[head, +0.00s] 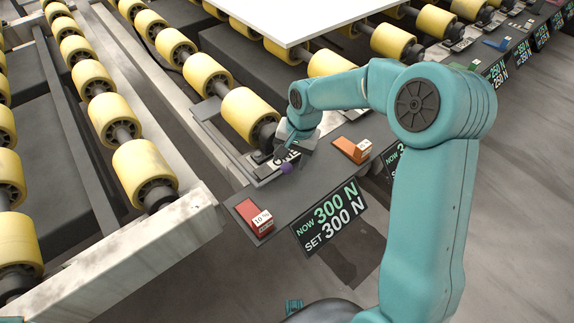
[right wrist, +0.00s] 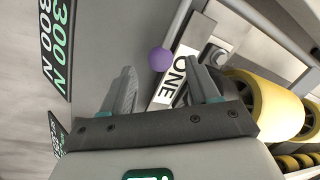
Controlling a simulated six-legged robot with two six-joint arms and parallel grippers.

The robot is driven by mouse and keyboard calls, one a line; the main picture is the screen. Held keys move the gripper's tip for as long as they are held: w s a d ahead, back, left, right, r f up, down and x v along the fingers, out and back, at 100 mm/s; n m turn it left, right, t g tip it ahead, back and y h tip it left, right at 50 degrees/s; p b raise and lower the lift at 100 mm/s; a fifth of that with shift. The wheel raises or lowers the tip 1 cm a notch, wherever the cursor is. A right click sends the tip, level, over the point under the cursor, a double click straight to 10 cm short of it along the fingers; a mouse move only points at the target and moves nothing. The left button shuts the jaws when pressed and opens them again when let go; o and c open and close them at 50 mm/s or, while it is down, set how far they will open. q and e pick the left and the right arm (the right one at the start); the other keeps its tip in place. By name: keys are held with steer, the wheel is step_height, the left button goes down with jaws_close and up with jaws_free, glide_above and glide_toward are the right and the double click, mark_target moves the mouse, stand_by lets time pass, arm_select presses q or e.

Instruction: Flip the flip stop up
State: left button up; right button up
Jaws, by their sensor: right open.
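The flip stop appears to be the piece with a small purple ball knob (head: 286,168) on the grey rail beside the yellow rollers; its body is mostly hidden by my gripper. The knob (right wrist: 160,59) also shows in the right wrist view, beside a white plate lettered "ONE" (right wrist: 172,82). My right gripper (head: 284,156) is over this spot in the head view. In the right wrist view my right gripper (right wrist: 162,80) is open, its fingers apart, with the knob just beyond and between the tips. Contact cannot be told. My left gripper is not in view.
A red block (head: 254,217) and an orange block (head: 352,150) with labels sit on the rail (head: 320,170). A sign reading NOW 300 N, SET 300 N (head: 330,215) hangs at its front edge. Yellow rollers (head: 249,115) stand behind; a white slab (head: 300,15) lies farther back.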

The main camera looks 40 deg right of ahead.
mark_target(287, 164)
steer(key=shift+w+a+f, duration=0.1)
steer(key=shift+w+f, duration=0.05)
steer(key=shift+f, duration=0.8)
steer(key=shift+w+a+f, duration=0.1)
steer(key=shift+w+f, duration=0.05)
steer(key=shift+f, duration=0.75)
jaws_close()
steer(key=shift+w+r, duration=0.1)
